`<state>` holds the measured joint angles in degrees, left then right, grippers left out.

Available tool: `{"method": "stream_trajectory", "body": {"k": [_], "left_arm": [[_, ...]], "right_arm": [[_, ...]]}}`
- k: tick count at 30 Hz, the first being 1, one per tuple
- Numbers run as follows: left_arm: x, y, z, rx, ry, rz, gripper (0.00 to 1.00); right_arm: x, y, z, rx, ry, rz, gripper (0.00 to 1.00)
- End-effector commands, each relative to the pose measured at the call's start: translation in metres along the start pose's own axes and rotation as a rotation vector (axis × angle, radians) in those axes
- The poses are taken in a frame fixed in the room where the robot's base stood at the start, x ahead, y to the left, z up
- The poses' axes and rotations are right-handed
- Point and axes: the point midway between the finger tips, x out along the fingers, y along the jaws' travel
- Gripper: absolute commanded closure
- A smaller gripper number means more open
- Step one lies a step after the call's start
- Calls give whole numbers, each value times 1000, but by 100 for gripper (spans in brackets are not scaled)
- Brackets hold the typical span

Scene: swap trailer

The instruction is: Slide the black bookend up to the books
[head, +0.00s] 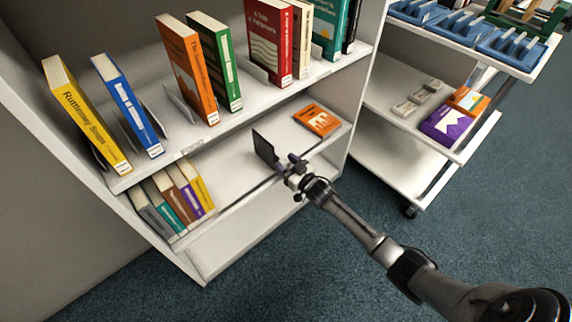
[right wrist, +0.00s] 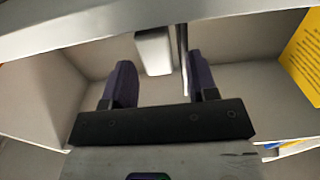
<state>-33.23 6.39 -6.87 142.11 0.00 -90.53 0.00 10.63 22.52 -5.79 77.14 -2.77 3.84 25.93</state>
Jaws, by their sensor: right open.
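The black bookend (head: 264,147) stands upright on the lower shelf, right of the row of books (head: 172,198), with a wide bare gap between them. The books lean together at the shelf's left end, a yellow one nearest the bookend. My right gripper (head: 287,164) is at the shelf's front, close to the bookend's right side. In the right wrist view my right gripper (right wrist: 160,66) is open, with two purple fingers apart. A thin upright plate edge (right wrist: 183,60) shows between them, close to the right finger; whether they touch is unclear. My left gripper is out of view.
An orange book (head: 317,120) lies flat at the lower shelf's right. The upper shelf (head: 262,98) above carries several upright books and bookends. A trolley (head: 385,120) with blue trays stands at the right. A pale block (right wrist: 153,52) shows between the fingers in the wrist view.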

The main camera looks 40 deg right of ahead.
Motion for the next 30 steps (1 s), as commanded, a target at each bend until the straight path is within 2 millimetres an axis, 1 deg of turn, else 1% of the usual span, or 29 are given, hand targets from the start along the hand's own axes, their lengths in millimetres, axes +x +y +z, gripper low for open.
{"method": "stream_trajectory", "body": {"k": [9,25,26,30], "left_arm": [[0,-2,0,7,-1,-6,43],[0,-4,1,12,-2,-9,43],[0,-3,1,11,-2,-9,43],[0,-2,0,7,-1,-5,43]], "right_arm": [[1,0,0,-1,0,0,48],[1,0,0,0,0,0,98],[1,0,0,0,0,0,100],[1,0,0,0,0,0,100]]}}
